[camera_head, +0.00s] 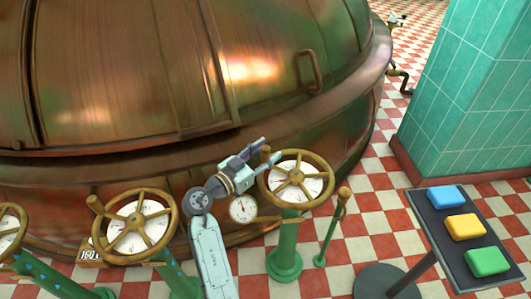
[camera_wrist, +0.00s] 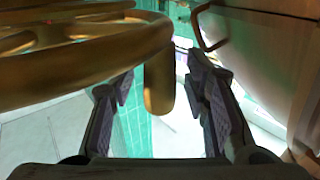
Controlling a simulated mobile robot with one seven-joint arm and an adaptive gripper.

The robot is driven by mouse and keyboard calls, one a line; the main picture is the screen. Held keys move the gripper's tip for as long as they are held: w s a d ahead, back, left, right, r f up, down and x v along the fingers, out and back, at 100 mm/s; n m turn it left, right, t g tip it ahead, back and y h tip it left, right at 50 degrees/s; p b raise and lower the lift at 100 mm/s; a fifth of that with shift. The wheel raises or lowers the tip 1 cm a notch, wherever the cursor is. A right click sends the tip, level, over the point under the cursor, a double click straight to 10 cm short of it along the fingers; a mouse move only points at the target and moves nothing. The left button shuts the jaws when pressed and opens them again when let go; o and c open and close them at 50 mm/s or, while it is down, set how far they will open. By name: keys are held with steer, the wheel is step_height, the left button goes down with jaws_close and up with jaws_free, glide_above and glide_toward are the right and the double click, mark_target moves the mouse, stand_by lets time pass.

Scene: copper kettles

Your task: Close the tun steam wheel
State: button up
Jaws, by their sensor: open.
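Brass handwheels on green posts stand in front of the copper kettle (camera_head: 150,60). No readable name shows which is the tun steam wheel. My gripper (camera_head: 267,152) is at the upper left rim of the right handwheel (camera_head: 325,168), which has a white dial behind its spokes. In the wrist view, a brass rim (camera_wrist: 85,68) fills the upper left. Its peg handle (camera_wrist: 158,88) stands between the two open fingers, with gaps visible on both sides. The middle handwheel (camera_head: 117,240) and a partly cut-off left handwheel (camera_head: 8,247) are away from my gripper.
A small gauge (camera_head: 242,209) sits beside the right handwheel. A short green post with a brass top (camera_head: 331,230) stands to its right. A stand (camera_head: 432,235) with blue, yellow and green blocks is farther right, before a teal tiled pillar (camera_head: 475,90). Checkered floor is clear between.

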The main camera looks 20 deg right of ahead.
step_height(320, 180, up, 10)
steer(key=shift+r, duration=0.1)
stand_by(0.4)
